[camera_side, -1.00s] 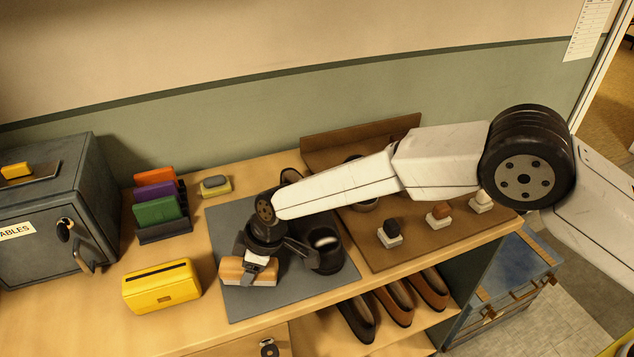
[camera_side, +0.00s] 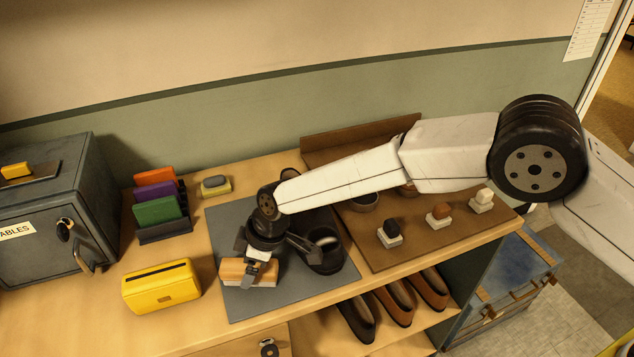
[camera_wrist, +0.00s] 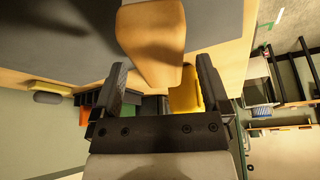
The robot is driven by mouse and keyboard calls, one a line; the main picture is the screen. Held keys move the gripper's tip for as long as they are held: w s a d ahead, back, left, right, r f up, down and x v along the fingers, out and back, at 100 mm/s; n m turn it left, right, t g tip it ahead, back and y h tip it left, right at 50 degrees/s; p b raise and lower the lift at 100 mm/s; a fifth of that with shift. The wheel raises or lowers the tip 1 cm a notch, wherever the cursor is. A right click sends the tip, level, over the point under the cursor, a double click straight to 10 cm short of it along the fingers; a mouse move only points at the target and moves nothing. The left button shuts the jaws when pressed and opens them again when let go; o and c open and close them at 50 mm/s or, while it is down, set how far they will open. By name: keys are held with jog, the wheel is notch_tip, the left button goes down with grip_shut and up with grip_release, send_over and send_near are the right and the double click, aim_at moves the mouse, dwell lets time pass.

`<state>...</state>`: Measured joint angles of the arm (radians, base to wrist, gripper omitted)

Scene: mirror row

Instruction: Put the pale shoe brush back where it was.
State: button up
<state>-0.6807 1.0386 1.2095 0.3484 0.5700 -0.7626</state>
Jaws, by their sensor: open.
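The pale shoe brush, a tan wooden block (camera_side: 234,272), lies on the grey mat (camera_side: 300,291) in the side view. My gripper (camera_side: 254,274) is low over it, with one dark finger in front of its near side. In the wrist view the brush (camera_wrist: 150,38) reaches in from the top, its near end between the two spread fingertips of my gripper (camera_wrist: 162,75). Gaps show on both sides of it.
A yellow slotted box (camera_side: 161,288) stands left of the mat. A rack of coloured pads (camera_side: 160,212) and a grey-and-yellow sponge (camera_side: 215,185) stand behind. At the right, a brown board (camera_side: 400,258) carries dark, brown and white-topped pieces in a row. A grey safe (camera_side: 45,220) is far left.

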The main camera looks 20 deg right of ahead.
jog(key=v, duration=1)
jog(key=shift+d+r, duration=0.15)
jog(key=shift+r, duration=0.2)
jog(key=s+d+r+m+t+h, duration=0.15)
jog(key=d+m, duration=0.55)
jog(key=d, duration=1.5)
jog(key=s+d+f+m+h, duration=0.2)
jog(key=s+d+m, duration=0.4)
jog(key=s+d, duration=1)
jog(key=shift+d+m+g+h, duration=0.3)
jog(key=shift+g+h, duration=0.05)
